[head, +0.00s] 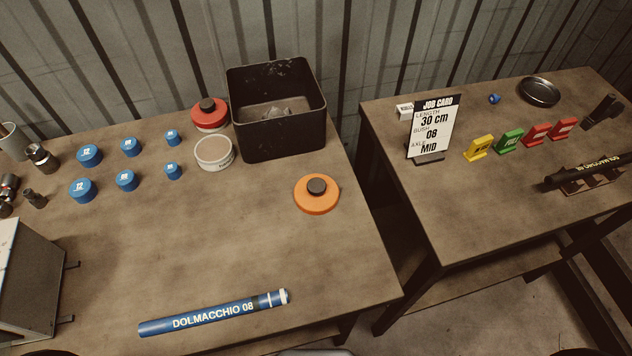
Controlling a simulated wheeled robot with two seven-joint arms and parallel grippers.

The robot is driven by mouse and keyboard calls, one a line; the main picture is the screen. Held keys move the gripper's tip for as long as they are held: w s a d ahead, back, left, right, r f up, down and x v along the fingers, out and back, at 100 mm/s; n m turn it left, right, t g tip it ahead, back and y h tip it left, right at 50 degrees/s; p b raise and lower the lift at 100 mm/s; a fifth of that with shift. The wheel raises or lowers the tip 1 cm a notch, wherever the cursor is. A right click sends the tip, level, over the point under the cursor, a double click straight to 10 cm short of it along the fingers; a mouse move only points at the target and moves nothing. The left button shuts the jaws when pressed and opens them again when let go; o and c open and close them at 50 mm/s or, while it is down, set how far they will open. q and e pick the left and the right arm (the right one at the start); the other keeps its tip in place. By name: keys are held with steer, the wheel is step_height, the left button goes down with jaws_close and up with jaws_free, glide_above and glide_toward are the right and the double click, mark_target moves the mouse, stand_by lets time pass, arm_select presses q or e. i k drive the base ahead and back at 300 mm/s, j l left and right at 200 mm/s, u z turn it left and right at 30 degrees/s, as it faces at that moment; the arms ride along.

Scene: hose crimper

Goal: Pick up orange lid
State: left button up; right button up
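The orange lid (315,204) lies flat on the left table, right of its middle and in front of the black bin. It is a round disc with a black knob (317,186) on top. Nothing covers it and nothing touches its sides. Neither of my grippers shows in the head view, so their place relative to the lid cannot be seen.
The black bin (280,142) stands behind the lid. A red lid (209,121) and an open white tub (214,152) sit left of it. A blue DOLMACCHIO 08 tube (213,313) lies near the front. Bare tabletop (230,240) surrounds the lid. A gap separates the right table (480,200).

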mark_target(315, 194)
steer(key=k+z, duration=0.55)
steer(key=z, duration=0.2)
steer(key=k+l+z, duration=0.15)
steer(key=z, duration=0.25)
steer(key=k, duration=0.1)
